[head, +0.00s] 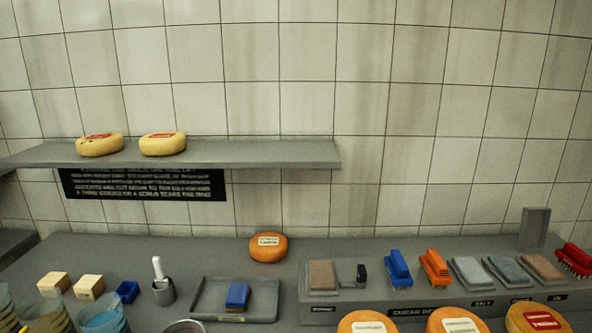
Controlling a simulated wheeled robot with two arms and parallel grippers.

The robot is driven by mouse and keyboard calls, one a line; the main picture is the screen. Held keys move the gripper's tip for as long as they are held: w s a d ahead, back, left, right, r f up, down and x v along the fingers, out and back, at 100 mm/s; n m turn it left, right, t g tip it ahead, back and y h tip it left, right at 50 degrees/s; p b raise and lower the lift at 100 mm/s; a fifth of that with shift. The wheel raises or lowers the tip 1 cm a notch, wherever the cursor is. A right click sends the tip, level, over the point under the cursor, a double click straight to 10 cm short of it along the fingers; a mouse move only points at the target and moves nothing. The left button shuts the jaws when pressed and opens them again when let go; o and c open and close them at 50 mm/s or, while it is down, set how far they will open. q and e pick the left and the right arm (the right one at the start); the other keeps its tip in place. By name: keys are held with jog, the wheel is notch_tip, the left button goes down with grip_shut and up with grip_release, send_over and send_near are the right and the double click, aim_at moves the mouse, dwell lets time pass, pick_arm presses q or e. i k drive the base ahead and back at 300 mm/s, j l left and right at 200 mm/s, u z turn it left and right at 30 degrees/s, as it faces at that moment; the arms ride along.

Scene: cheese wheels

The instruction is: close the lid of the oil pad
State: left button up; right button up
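The oil pad (541,268) is a reddish-brown rectangular pad on the right part of the grey raised block. A small label that seems to read OIL is on the block's front edge near it. Its grey lid (534,228) stands upright behind the pad, so the pad is uncovered. Neither of my grippers is in view.
A red brush (575,259) lies close right of the oil pad. Grey pads (507,271) are close left, then orange and blue brushes (397,266). Orange cheese wheels (536,317) stand in front. A tray (209,299) and glasses (102,317) are further left.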

aim_at(535, 223)
jog(key=z, duration=1.5)
jog(key=l+u, duration=0.1)
jog(key=u, duration=0.65)
jog(key=i+l+u, duration=0.15)
jog(key=l+u, duration=0.5)
jog(key=l, duration=0.25)
jog(key=i+l+u, duration=0.1)
jog(key=l+u, duration=0.25)
jog(key=l, duration=0.15)
